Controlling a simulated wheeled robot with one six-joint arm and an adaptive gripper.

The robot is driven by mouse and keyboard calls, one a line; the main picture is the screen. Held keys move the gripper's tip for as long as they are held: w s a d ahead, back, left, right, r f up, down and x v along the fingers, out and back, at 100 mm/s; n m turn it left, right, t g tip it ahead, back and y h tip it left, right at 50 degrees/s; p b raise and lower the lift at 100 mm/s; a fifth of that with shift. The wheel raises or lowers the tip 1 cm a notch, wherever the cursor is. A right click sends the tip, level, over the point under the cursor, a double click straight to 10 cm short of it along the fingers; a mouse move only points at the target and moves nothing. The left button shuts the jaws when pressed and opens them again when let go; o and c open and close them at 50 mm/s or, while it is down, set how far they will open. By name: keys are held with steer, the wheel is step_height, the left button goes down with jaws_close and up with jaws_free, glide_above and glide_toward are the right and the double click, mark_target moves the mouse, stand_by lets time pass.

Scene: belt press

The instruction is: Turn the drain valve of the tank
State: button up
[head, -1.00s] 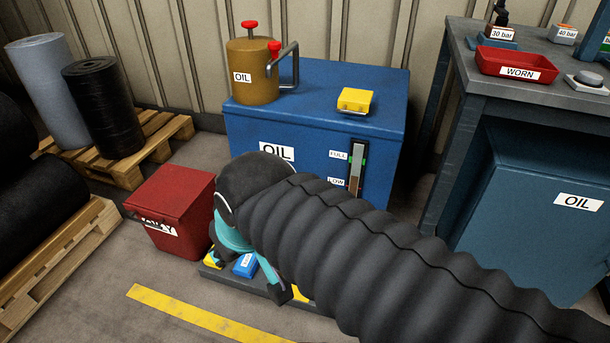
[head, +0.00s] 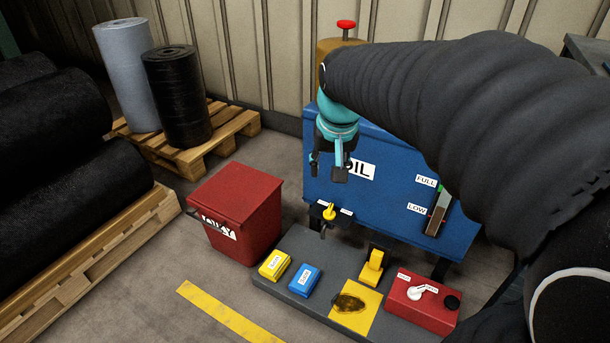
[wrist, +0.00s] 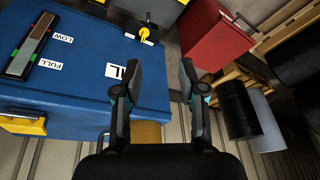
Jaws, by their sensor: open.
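The blue oil tank (head: 385,190) stands against the wall, its front marked OIL, with a level gauge (head: 437,213). The drain valve, with a yellow handle (head: 329,213), sits low at the tank's front on a dark bracket with small labels I cannot read. Its handle also shows in the wrist view (wrist: 146,34), top centre. My gripper (head: 328,168) is open and empty, pointing down in front of the tank, above and apart from the valve. In the wrist view its two fingers (wrist: 159,68) are spread, with the handle beyond them. My arm hides the tank's upper right.
A red bin (head: 237,210) stands left of the valve. A grey platform (head: 263,287) in front holds a yellow box (head: 274,265), a blue box (head: 304,281), a stained yellow sheet (head: 355,306) and a red switch box (head: 423,302). Rolls on pallets (head: 190,155) stand left.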

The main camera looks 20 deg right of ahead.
steer(key=w+d+f+m+g+b, duration=0.15)
steer(key=w+f, duration=0.25)
steer(key=w, duration=0.4)
steer(key=m+g+b, duration=0.2)
steer(key=m+b, duration=0.1)
glide_above(329, 210)
step_height(329, 210, down, 24)
step_height(329, 210, down, 13)
steer(key=shift+r+b, duration=0.15)
steer(key=shift+b, duration=0.3)
jaws_close()
